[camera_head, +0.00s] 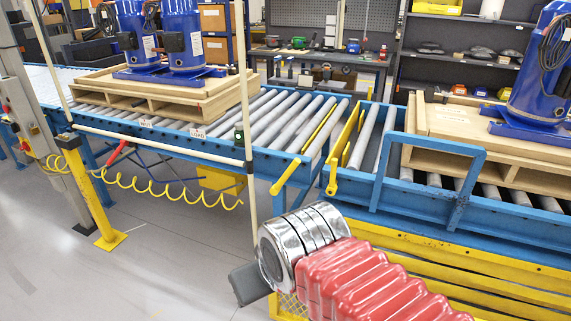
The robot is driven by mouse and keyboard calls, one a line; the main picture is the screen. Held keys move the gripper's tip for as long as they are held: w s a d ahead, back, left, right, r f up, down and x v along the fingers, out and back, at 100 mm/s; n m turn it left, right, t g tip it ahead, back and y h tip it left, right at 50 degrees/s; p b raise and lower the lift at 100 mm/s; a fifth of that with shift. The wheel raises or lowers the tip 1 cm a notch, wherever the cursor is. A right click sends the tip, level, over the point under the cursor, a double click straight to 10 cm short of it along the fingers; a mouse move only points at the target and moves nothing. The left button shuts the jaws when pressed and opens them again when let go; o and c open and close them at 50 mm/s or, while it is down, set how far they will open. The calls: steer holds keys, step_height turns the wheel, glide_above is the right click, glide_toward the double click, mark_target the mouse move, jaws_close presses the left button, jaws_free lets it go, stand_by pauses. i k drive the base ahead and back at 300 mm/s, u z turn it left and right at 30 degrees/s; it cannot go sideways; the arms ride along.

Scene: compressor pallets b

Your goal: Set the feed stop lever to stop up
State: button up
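Two yellow levers are on the near side rail of the roller conveyor, at the gap between its two sections. The left lever (290,176) slants down to the left from the left section's end. The right lever (332,178) hangs nearly straight down at the right section's end. I cannot tell which is the feed stop lever, and I read no stop marking. A yellow bar (319,129) lies between the rollers near the left lever. My gripper (248,284) shows only as a dark grey part beyond my silver and red arm, below and left of the levers; its fingers are not clear.
A pallet (150,94) with blue compressors is on the left section. Another pallet (480,130) with a blue compressor is on the right section. A blue frame (430,141) rises right of the levers. A white post (244,100) and a yellow post (85,190) stand left.

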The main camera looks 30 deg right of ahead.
mark_target(274, 190)
steer(key=z, duration=0.05)
steer(key=i, duration=1)
steer(key=u, duration=0.05)
